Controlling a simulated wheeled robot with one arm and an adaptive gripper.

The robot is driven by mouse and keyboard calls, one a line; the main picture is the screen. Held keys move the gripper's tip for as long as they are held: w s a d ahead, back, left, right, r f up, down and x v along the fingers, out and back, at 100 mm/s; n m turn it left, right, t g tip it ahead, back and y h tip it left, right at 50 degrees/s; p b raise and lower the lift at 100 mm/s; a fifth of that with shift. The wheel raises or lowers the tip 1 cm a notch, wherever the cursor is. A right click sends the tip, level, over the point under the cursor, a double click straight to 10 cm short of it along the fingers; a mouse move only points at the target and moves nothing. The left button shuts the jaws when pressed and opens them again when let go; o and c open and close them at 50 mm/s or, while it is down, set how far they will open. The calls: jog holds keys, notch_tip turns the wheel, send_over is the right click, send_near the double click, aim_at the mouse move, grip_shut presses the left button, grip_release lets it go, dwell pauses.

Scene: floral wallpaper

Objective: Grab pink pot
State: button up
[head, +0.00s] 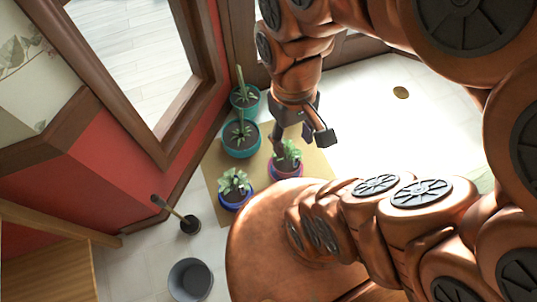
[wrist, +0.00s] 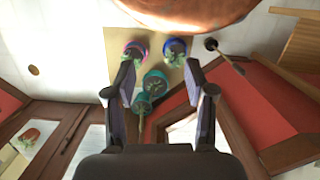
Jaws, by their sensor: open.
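The pink pot (head: 285,174) holds a green leafy plant and stands upright on a tan mat (head: 214,152). It also shows near the top of the wrist view (wrist: 128,45), just beyond the tip of my left-hand finger. My gripper (head: 302,138) hangs from above near the pink pot in the head view. In the wrist view my gripper (wrist: 159,66) has its two fingers wide apart with nothing between them but a view of the mat and pots. I cannot tell the exact height gap to the pot.
A blue-purple pot (head: 236,206) stands close to the pink one. Two teal pots (head: 241,153) (head: 245,107) with tall plants stand behind it. A plunger (head: 189,223) and a grey bucket (head: 190,280) are on the floor at left.

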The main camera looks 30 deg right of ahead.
jog(key=w+d+f+n+b, duration=0.35)
jog(key=w+f+b, duration=0.95)
jog(key=f, duration=0.6)
jog(key=n+t+b, duration=0.2)
jog(key=n+b, duration=0.4)
jog(key=b, duration=2)
send_over(287, 159)
jog(key=shift+m, duration=0.25)
jog(key=f, duration=5.8)
jog(key=shift+w+d+f, duration=0.3)
jog(key=shift+w+d, duration=0.1)
jog(key=shift+d+f+b, duration=0.1)
jog(key=shift+f+b, duration=0.2)
jog(key=shift+f, duration=1.1)
jog(key=shift+f+b, duration=1.35)
jog(key=shift+f, duration=1.3)
grip_shut()
